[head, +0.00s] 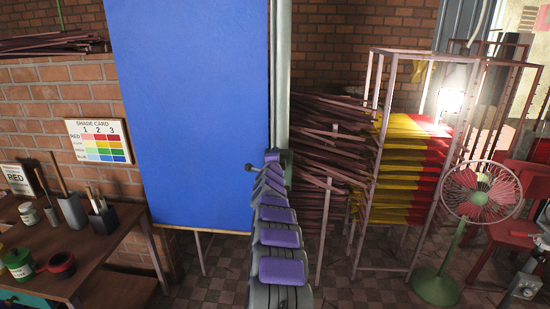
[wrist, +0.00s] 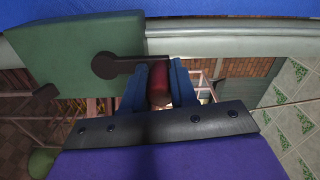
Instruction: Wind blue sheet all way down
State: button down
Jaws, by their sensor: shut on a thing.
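The blue sheet (head: 195,110) hangs flat and upright left of a pale green post (head: 283,75). Its top runs out of the head view, and its lower edge hangs above the floor. A green winder box (wrist: 75,55) with a dark crank arm (wrist: 122,65) fills the upper left of the wrist view. My gripper (wrist: 160,85) has its two blue fingers shut around the crank's dark red handle (wrist: 158,88). In the head view my gripper (head: 254,168) is at the winder, beside the sheet's right edge. My arm hides part of the winder there.
A workbench (head: 100,240) with paint pots and brushes stands left, below a shade card (head: 98,141). A rack (head: 372,150) of yellow and red bundles stands right, with dark sticks (head: 325,145) jutting towards the post. Checkered floor is open between.

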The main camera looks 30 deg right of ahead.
jog(key=shift+d+f, duration=0.1)
jog(key=shift+f, duration=0.1)
jog(key=c, duration=1.1)
grip_release()
jog(key=shift+o, duration=1.1)
jog(key=shift+d, duration=0.15)
jog(key=p+v, duration=0.1)
jog(key=v, duration=1.6)
jog(key=shift+s, duration=0.15)
